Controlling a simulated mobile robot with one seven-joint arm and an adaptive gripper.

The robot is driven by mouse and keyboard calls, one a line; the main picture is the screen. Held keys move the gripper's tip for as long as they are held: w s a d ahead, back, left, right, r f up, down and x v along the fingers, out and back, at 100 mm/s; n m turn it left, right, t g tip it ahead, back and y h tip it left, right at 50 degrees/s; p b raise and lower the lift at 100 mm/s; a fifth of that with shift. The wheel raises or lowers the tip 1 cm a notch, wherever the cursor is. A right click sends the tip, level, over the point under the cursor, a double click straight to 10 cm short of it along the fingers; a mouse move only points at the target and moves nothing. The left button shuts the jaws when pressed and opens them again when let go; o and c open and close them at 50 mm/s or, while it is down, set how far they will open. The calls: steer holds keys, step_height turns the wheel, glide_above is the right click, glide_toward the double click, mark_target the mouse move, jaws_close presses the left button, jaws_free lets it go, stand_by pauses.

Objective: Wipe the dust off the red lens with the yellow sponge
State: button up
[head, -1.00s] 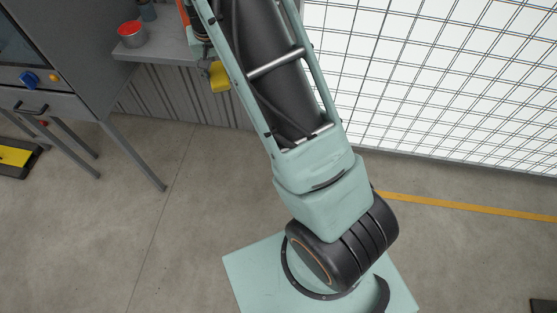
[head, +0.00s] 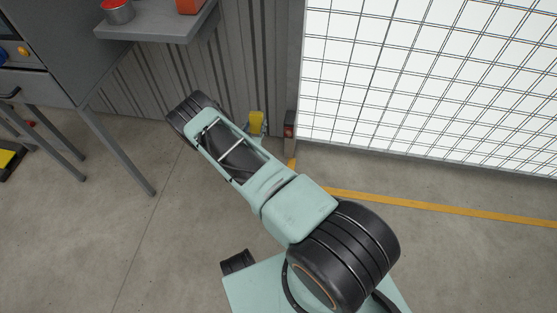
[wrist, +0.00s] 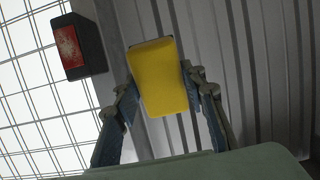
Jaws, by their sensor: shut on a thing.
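The yellow sponge (wrist: 158,78) is held between the two fingers of my gripper (wrist: 160,100) in the wrist view. The sponge also shows in the head view (head: 257,121), near the corrugated wall, where my arm hides most of my gripper. The red lens (wrist: 69,48) faces out of a dark housing at the upper left of the wrist view, apart from the sponge. Its red face looks mottled with pale patches. In the head view the lens (head: 289,131) is small, just right of the sponge, on a dark post beside the white gridded panel.
A grey shelf (head: 160,27) with a red-topped can (head: 118,11) juts out at the upper left. A grey cabinet on legs (head: 50,45) stands at the left. The corrugated wall (wrist: 225,50) is close behind the sponge. The concrete floor (head: 140,235) is largely clear.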

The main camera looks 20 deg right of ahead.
mark_target(293, 132)
steer(key=s+d+f+t+h+b, duration=0.2)
steer(key=s+d+f+b, duration=0.3)
steer(key=s+f, duration=0.45)
steer(key=shift+w+d+r+b, duration=0.25)
steer(key=shift+w+d+r, duration=0.25)
steer(key=shift+w+d, duration=0.4)
steer(key=shift+w+d+r+b, duration=0.25)
steer(key=shift+w+d+r, duration=0.2)
steer(key=shift+w+d, duration=0.4)
steer(key=shift+x, duration=0.85)
steer(key=shift+s+d, duration=0.55)
steer(key=shift+d, duration=0.2)
steer(key=shift+s+d, duration=0.55)
steer(key=shift+d, duration=0.35)
steer(key=shift+w, duration=0.1)
